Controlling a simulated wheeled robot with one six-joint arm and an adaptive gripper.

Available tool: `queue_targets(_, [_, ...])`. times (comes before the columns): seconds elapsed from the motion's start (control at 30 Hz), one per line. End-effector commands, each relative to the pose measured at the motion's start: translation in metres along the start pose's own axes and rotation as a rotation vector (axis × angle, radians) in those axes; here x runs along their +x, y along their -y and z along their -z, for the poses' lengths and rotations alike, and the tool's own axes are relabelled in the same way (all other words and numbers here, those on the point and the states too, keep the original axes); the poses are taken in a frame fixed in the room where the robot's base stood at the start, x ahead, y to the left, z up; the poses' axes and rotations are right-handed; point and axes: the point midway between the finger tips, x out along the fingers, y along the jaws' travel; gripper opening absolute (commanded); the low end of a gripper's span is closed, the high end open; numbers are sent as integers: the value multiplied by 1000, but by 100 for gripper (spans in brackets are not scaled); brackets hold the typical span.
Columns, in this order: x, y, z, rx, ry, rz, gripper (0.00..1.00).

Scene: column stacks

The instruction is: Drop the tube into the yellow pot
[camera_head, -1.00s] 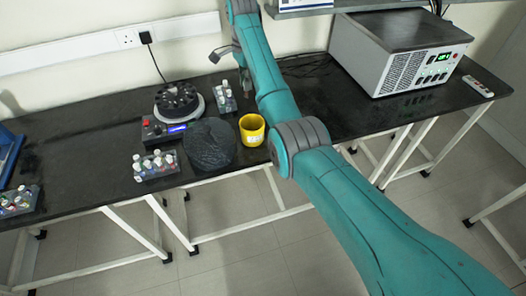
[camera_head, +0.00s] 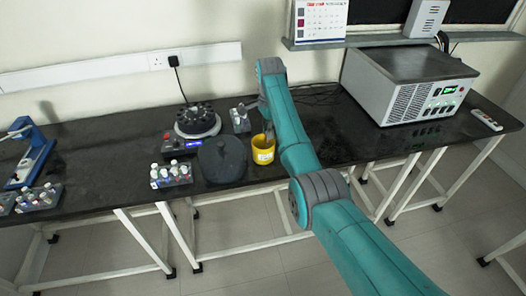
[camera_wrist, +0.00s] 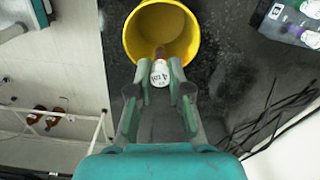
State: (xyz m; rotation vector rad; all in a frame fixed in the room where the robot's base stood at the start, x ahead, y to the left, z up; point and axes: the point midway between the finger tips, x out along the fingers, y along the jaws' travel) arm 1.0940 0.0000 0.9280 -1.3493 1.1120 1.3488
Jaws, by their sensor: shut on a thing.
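The yellow pot (camera_head: 263,150) stands on the black bench beside my arm. In the wrist view the yellow pot (camera_wrist: 186,50) opens toward the camera at the top. My gripper (camera_wrist: 160,82) is shut on the tube (camera_wrist: 160,72), a small tube with a white printed label and a dark reddish end. The tube's far end overlaps the near part of the pot's opening in that view. I cannot tell how far above the rim it is. In the head view my gripper (camera_head: 268,128) is mostly hidden behind my arm, close to the pot.
A round black lid-like object (camera_head: 222,162) lies left of the pot. A centrifuge (camera_head: 197,121) stands behind it. Tube racks stand at left (camera_head: 171,175) and behind the pot (camera_head: 240,118). A grey box with a display (camera_head: 408,85) is at right. Bench between is clear.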

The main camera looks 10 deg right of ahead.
Motion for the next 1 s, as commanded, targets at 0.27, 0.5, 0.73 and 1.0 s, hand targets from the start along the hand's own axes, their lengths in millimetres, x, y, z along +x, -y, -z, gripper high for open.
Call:
queue_targets(0.27, [6,0,0,0,0,-1,7])
queue_targets(0.5, [6,0,0,0,0,-1,45])
queue_targets(0.73, [6,0,0,0,0,-1,47])
queue_targets(1.0, [-13,0,0,0,0,1,47])
